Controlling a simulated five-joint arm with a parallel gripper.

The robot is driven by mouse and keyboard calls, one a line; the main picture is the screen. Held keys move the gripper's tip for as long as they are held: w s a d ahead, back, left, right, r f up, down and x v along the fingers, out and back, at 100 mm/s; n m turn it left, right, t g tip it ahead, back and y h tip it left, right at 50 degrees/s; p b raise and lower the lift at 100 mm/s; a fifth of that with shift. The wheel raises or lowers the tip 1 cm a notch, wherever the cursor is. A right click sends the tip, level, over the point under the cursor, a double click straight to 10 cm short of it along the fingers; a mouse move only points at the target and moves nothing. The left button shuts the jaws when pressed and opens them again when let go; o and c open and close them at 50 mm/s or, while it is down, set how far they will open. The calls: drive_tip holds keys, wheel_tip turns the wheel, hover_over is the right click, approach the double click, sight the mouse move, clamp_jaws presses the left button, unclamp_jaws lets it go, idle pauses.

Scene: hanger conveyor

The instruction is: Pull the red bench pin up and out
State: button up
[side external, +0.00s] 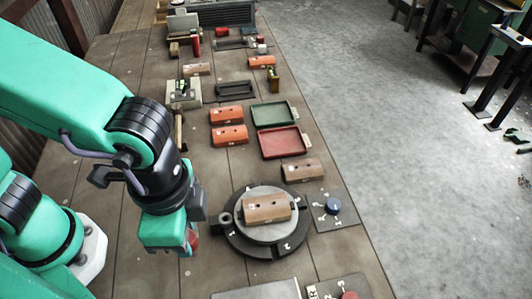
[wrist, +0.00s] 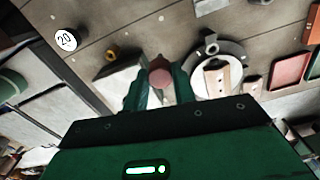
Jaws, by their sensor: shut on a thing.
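The red bench pin (wrist: 160,74) shows its round pale-red head between my fingers in the wrist view. My gripper (wrist: 160,88) has green fingers, one on each side of the pin, and is shut on it. In the side view my gripper (side external: 190,243) points down over the bench (side external: 150,268), left of the round turntable. A small red part of the pin (side external: 194,238) shows beside the fingers there. The pin's lower end is hidden, so I cannot tell whether it is still in the bench.
A dark round turntable (side external: 236,240) carries a brown block (side external: 266,208) close to the right of my gripper. Bare planks lie left of the turntable.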

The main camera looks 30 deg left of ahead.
drive_tip(key=shift+r, duration=0.15)
drive_tip(key=shift+r, duration=0.35)
drive_tip(key=shift+r, duration=0.35)
drive_tip(key=shift+r, duration=0.4)
drive_tip(key=shift+r, duration=0.3)
drive_tip(key=shift+r, duration=1.4)
